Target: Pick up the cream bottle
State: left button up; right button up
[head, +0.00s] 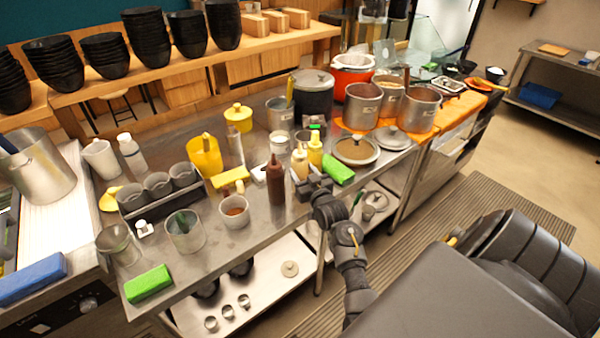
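A cream-coloured squeeze bottle (300,162) stands upright near the front edge of the steel counter. A brown bottle (275,180) stands just left of it and a yellow bottle (315,150) just right and behind. My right gripper (306,182) is at the counter's front edge, directly in front of the cream bottle and covering its lower part. I cannot tell whether its fingers touch the bottle or how far apart they are. My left gripper is not in view.
The steel counter (262,218) is crowded. A yellow block (230,178) and a small cup of red-brown contents (234,211) are to the left. A lower shelf (265,290) runs beneath.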

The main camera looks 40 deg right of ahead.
jog(key=shift+c, duration=0.6)
jog(key=shift+r, duration=0.15)
jog(key=shift+r+b, duration=0.45)
jog(key=shift+r, duration=0.2)
jog(key=s+a+r+b, duration=0.3)
jog(key=s+a+r, duration=0.6)
jog(key=s+r, duration=0.1)
jog(key=shift+a+r, duration=0.35)
jog(key=shift+r, duration=0.4)
jog(key=shift+o, duration=0.6)
jog(key=shift+c, duration=0.3)
